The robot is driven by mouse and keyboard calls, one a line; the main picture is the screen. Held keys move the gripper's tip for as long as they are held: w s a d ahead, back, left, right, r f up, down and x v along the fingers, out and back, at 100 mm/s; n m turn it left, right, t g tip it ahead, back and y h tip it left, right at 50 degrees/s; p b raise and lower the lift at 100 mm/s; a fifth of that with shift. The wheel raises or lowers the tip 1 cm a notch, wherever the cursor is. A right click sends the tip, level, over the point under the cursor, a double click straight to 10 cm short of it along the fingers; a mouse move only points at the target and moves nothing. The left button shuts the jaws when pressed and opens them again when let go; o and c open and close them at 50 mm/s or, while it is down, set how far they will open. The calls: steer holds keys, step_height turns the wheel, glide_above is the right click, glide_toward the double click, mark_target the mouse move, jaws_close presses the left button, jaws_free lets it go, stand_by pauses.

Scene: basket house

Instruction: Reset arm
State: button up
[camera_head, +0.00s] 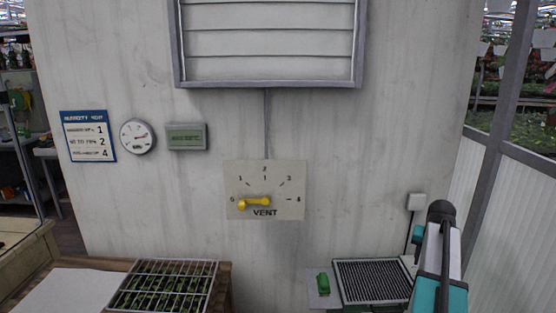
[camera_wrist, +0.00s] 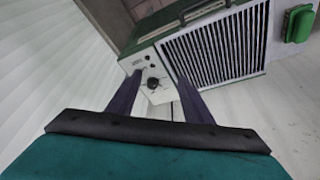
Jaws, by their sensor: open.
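My arm (camera_head: 440,255) stands at the right of the head view, in front of the wall; its gripper cannot be made out there. In the wrist view my gripper (camera_wrist: 158,76) is open, with two dark fingers apart and nothing between them. Beyond the fingers is a white and green box with a black knob (camera_wrist: 152,83) and a dark slatted grille (camera_wrist: 216,48). The fingers look apart from the box, though the exact distance cannot be told.
A vent panel (camera_head: 284,180) with a roughly horizontal yellow lever (camera_head: 255,203) is on the wall. A wire-covered plant tray (camera_head: 165,285) is low left. A grilled box (camera_head: 372,282) and green object (camera_head: 323,283) are low right.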

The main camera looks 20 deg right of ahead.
steer(key=w+a+f+n+y, duration=0.1)
steer(key=w+a+f+n, duration=0.15)
steer(key=a+f, duration=0.45)
steer(key=w+a+f+n, duration=0.1)
steer(key=w+a+f, duration=0.2)
steer(key=a, duration=0.9)
steer(key=w+a+f+n+y, duration=0.1)
steer(key=w+a+f+n, duration=0.15)
steer(key=a+f, duration=0.45)
steer(key=s+a+f+n+g, duration=0.1)
steer(key=s+a+f, duration=0.15)
steer(key=a, duration=0.75)
steer(key=s+a+f+n+y, duration=0.15)
steer(key=a+f, duration=0.25)
steer(key=a, duration=0.6)
steer(key=s+a+f+n+g+h, duration=0.1)
steer(key=s+a+f+n, duration=0.2)
steer(key=a, duration=0.6)
steer(key=s+f+g+b, duration=0.5)
steer(key=s+f+b, duration=0.3)
steer(key=s+f, duration=1.7)
step_height(320, 180, down, 3)
steer(key=shift+s+a+f+m+g+b, duration=0.15)
steer(key=shift+s+a+m+g+b, duration=0.05)
steer(key=shift+a+m+g+b, duration=0.2)
